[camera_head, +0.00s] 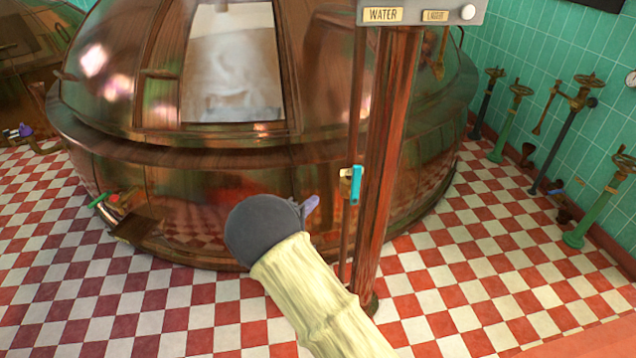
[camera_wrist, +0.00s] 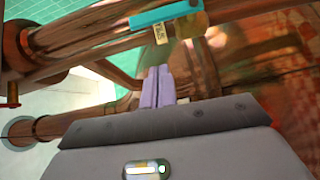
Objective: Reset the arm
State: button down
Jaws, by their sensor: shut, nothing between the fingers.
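My gripper (camera_wrist: 159,85) shows in the wrist view as two light purple fingers pressed together, with nothing between them. In the head view my gripper (camera_head: 311,205) is mostly hidden behind the dark round wrist, with one purple tip showing. It is in front of the copper kettle (camera_head: 225,180), left of the copper column. A teal-handled valve (camera_head: 355,186) is on a thin pipe to the right of my gripper, apart from it in the head view. In the wrist view the teal handle (camera_wrist: 165,16) lies beyond the fingertips, with a small tag below it.
A copper column (camera_head: 385,150) rises just right of my arm, under a grey box labelled WATER (camera_head: 420,13). A green-handled tap (camera_head: 102,200) is low on the kettle's left. Several valve stands (camera_head: 590,205) line the green tiled wall. The checkered floor (camera_head: 60,290) at front left is clear.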

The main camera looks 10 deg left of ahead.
jog(key=s+d+r+m+g+y+p, duration=0.1)
jog(key=d+r+m+g+y+p, duration=0.4)
jog(key=d+r+y, duration=0.5)
jog(key=s+d+r+m+g+p, duration=0.1)
jog(key=s+d+m+g, duration=0.1)
jog(key=s+d, duration=0.3)
jog(key=s+d+r+m+g+h+p, duration=0.1)
jog(key=s+d, duration=0.4)
jog(key=s, duration=0.8)
jog(key=s+d+r+m+g+h+p, duration=0.1)
jog(key=s+d+m+g, duration=0.3)
jog(key=s, duration=0.4)
jog(key=shift+s+d+r+g+p, duration=0.25)
jog(key=shift+s+d+g+p, duration=0.2)
jog(key=shift+d, duration=0.45)
jog(key=shift+w, duration=0.15)
